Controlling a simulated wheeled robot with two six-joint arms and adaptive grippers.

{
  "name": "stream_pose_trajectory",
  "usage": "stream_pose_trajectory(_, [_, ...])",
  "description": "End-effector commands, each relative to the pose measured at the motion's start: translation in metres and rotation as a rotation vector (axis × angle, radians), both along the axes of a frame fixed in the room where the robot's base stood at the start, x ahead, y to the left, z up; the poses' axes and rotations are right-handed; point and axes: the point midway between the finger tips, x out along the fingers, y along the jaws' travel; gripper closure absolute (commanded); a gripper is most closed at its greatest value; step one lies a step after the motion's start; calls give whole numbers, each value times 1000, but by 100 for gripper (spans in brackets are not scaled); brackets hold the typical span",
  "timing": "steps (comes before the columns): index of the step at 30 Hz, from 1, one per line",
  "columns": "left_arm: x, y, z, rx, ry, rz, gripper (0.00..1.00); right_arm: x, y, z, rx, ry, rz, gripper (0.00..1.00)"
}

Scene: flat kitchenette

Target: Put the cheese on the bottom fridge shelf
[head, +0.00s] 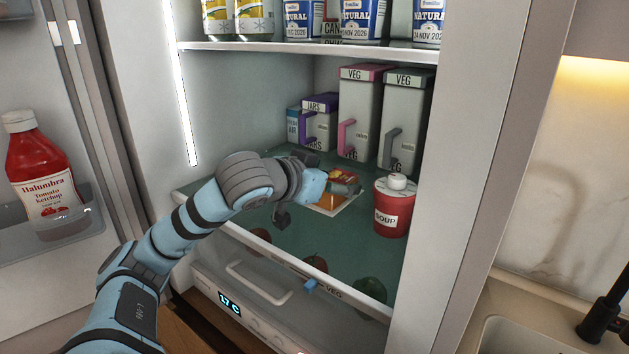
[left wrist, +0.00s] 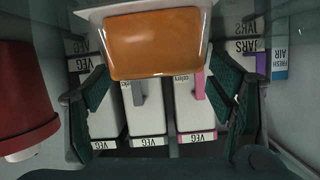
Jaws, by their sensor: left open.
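The cheese (head: 338,206) is a flat pack with an orange face and a pale border. It appears to lie flat on the green glass bottom shelf (head: 262,221), partly hidden by my gripper in the head view. In the left wrist view the cheese (left wrist: 152,42) fills the top middle, close to the camera. My left gripper (head: 335,186) is inside the fridge, just over and beside the cheese. In the left wrist view its dark fingers (left wrist: 165,100) stand wide apart, with no object clamped between them. My right gripper is not in view.
A red soup pot (head: 393,208) stands close to the right of the cheese. VEG cartons (head: 358,110) and a JARS carton (head: 318,122) stand behind. A shelf with cans (head: 250,46) is above, a drawer (head: 258,283) below. The open door (head: 85,120) is left, holding ketchup (head: 42,175).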

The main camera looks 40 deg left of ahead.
Motion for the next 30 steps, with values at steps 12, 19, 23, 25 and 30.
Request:
stream_pose_trajectory(12, [-83,-12,27,4,-2,-2,24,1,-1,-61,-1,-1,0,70])
stream_pose_trajectory(19, [-101,-14,39,2,2,-1,24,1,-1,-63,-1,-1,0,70])
stream_pose_trajectory(23, [-101,-14,40,0,3,0,24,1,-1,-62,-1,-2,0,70])
stream_pose_trajectory(25, [-101,-14,40,0,3,0,24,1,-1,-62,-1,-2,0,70])
stream_pose_trajectory(30, [-101,-14,40,0,3,0,24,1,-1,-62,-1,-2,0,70])
